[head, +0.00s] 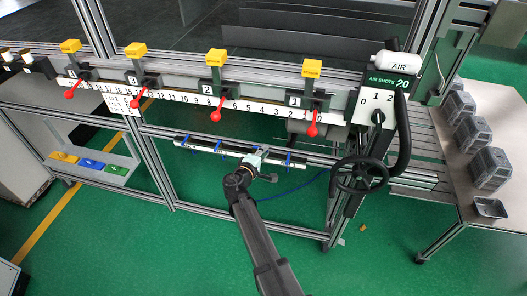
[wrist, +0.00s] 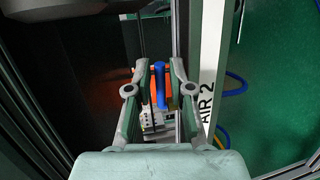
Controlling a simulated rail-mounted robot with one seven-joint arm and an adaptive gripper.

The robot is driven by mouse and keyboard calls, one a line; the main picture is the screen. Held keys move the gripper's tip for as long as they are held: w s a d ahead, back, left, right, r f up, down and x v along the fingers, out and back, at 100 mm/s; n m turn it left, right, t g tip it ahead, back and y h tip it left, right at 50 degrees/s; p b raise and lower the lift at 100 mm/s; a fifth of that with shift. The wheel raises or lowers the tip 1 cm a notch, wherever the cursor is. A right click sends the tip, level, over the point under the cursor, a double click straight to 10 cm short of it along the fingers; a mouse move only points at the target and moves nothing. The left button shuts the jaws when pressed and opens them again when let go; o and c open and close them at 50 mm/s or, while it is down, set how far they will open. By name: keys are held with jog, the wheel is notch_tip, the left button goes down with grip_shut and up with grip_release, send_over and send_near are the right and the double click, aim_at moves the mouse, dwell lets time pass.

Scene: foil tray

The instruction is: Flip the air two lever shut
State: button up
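The air two lever is a blue handle (wrist: 160,85) in the wrist view, beside a white upright label reading AIR 2 (wrist: 208,105). It stands upright in the picture, between the fingers of my gripper (wrist: 158,66). The fingers are apart, with a visible gap on each side of the handle; I cannot tell whether either touches it. In the head view my gripper (head: 259,155) is at the low rail (head: 236,153) with the blue levers, and it hides the lever there.
Other blue levers (head: 218,146) sit along the same rail, with one (head: 289,158) close to the right of my gripper. A blue hose (wrist: 237,84) runs beside the label. A black handwheel (head: 360,175) stands to the right. Red-knobbed levers (head: 312,130) hang above.

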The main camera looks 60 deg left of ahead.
grip_shut()
jog(key=shift+f+b, duration=0.15)
jog(key=shift+b, duration=0.2)
jog(key=shift+w+a+n+g+y+b, duration=0.2)
jog(key=shift+n+g+y+b, duration=0.5)
jog(key=shift+b, duration=0.6)
jog(key=shift+w+a+n+g+y+b, duration=0.1)
jog(key=shift+w+n+g+y+b, duration=0.2)
jog(key=shift+n+g+y+b, duration=0.7)
jog(key=shift+m+t, duration=0.4)
grip_release()
